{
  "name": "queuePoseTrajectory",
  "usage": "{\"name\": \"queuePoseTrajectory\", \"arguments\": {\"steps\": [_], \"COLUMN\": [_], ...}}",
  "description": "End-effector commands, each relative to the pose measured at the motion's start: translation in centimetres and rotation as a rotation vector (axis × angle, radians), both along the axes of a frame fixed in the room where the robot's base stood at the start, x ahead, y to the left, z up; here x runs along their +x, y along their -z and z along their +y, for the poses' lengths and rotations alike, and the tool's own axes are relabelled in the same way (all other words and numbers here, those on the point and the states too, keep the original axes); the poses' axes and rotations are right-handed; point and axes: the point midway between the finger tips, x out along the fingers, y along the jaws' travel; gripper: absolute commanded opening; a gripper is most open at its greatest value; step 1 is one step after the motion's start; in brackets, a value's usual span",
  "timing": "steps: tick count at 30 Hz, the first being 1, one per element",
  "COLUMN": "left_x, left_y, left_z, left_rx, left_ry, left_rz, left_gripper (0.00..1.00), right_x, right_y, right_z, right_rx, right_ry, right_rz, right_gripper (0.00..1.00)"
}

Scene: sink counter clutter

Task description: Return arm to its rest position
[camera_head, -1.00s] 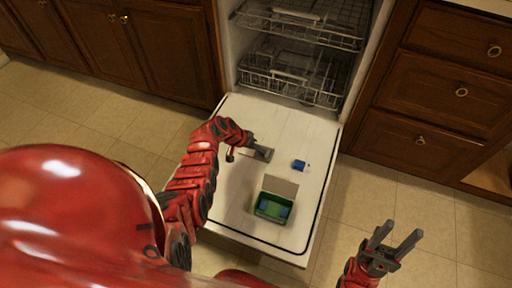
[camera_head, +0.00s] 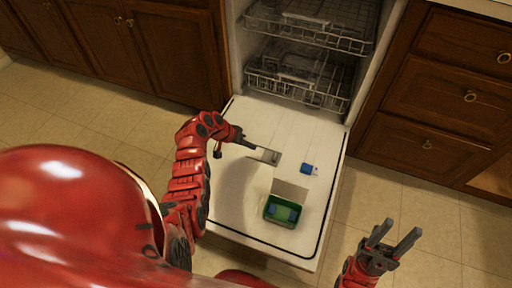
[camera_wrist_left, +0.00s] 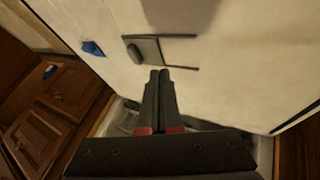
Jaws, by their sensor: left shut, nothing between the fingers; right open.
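My left gripper (camera_head: 254,147) is above the open white dishwasher door (camera_head: 240,212), its fingers shut and empty. Its shut fingertips also show in the left wrist view (camera_wrist_left: 160,74), pointing toward the small hatch on the door. In the head view they are close to that hatch (camera_head: 270,156); whether they touch it I cannot tell. My right gripper (camera_head: 394,240) is open and empty, to the right of the door and over the floor.
A small blue item (camera_head: 308,169) lies on the door, right of the hatch. A green box (camera_head: 284,211) with its pale lid up and blue contents stands nearer me. Dishwasher racks (camera_head: 300,85) are behind. Wooden drawers (camera_head: 430,100) stand at right; tiled floor is clear at left.

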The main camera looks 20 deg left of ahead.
Motion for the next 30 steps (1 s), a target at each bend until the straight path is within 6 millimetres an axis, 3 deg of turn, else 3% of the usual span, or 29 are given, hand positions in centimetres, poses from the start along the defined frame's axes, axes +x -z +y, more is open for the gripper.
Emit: {"name": "queuePoseTrajectory", "arguments": {"steps": [1,6,17,20,25,30], "left_x": [-0.3,-1.3,-1.5,-0.5,3.2,5.6], "left_y": [-1.1,-2.8,-3.2,-2.6,-1.5,-4.0], "left_z": [0.5,1.6,1.9,2.2,4.3,6.9], "left_rx": [0.002,0.002,0.005,0.036,0.176,0.342], "left_ry": [-0.003,-0.003,-0.009,-0.056,-0.267,-0.496], "left_rz": [-0.003,-0.001,-0.005,-0.041,-0.223,-0.522], "left_gripper": [0.0,0.0,0.0,0.0,0.0,0.0], "right_x": [0.0,0.0,0.0,0.0,0.0,0.0], "right_y": [-0.6,-1.2,-1.2,-1.2,-1.2,-1.2], "right_z": [0.0,0.0,0.0,0.0,0.0,0.0], "right_rx": [-0.001,-0.001,-0.001,-0.001,-0.001,-0.001], "right_ry": [0.0,0.0,0.0,0.0,0.0,0.0], "right_rz": [0.0,0.0,0.0,0.0,0.0,0.0], "right_gripper": [0.5,0.5,0.5,0.5,0.5,0.5]}}
